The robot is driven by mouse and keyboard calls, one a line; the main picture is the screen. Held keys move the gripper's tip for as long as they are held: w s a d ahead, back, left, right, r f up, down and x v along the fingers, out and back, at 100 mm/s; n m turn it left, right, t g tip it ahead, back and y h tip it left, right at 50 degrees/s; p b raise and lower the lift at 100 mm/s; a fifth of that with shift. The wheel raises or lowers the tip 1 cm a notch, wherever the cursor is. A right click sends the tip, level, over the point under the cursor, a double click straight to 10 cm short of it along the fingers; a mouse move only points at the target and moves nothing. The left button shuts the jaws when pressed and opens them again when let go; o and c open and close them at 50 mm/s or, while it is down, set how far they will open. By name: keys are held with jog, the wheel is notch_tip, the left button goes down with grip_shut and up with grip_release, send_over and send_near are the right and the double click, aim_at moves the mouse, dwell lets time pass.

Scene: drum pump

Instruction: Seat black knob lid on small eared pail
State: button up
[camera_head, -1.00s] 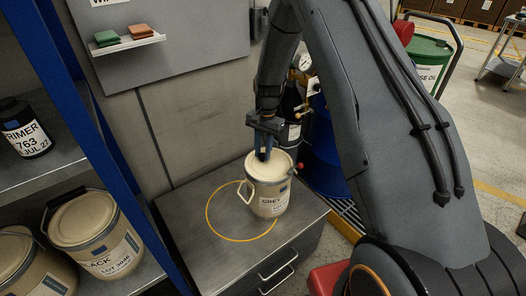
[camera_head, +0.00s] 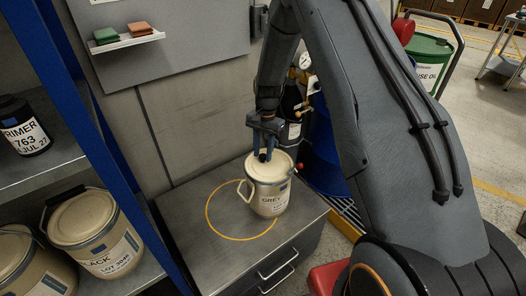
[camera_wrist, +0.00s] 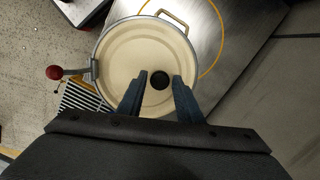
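The small eared pail (camera_head: 268,199) is cream with a label reading GREY and stands on the steel cabinet top, at the right side of the yellow ring. A cream lid (camera_wrist: 125,65) with a black knob (camera_wrist: 159,80) lies on the pail's top and looks level. The knob also shows in the head view (camera_head: 264,156). My gripper (camera_wrist: 158,84) is just above the lid, its two blue fingers apart on either side of the knob. A gap shows between the knob and each finger. The pail's ear (camera_wrist: 173,17) shows at its rim.
A yellow ring (camera_head: 208,222) marks the cabinet top (camera_head: 190,195), which is bare to the left of the pail. A shelf on the left holds larger pails (camera_head: 97,232) and a dark primer can (camera_head: 22,128). A blue drum (camera_head: 322,150) stands behind right.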

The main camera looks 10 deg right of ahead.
notch_tip(320, 180, up, 11)
jog(key=p, duration=0.4)
jog(key=shift+w+d+p, duration=0.35)
jog(key=shift+w+d, duration=0.1)
dwell(0.7)
jog(key=s+r+n, duration=0.3)
jog(key=s+r, duration=0.1)
jog(key=s, duration=0.6)
jog(key=s+r+n+t, duration=0.1)
jog(key=s+r+n, duration=0.2)
jog(key=s, duration=0.7)
jog(key=s+r+n+t+h, duration=0.1)
jog(key=s+r+n, duration=0.2)
jog(key=s, duration=0.7)
notch_tip(320, 180, up, 3)
jog(key=shift+d+f, duration=0.1)
jog(key=shift+d, duration=0.05)
jog(key=shift+s, duration=0.1)
jog(key=shift+c, duration=0.6)
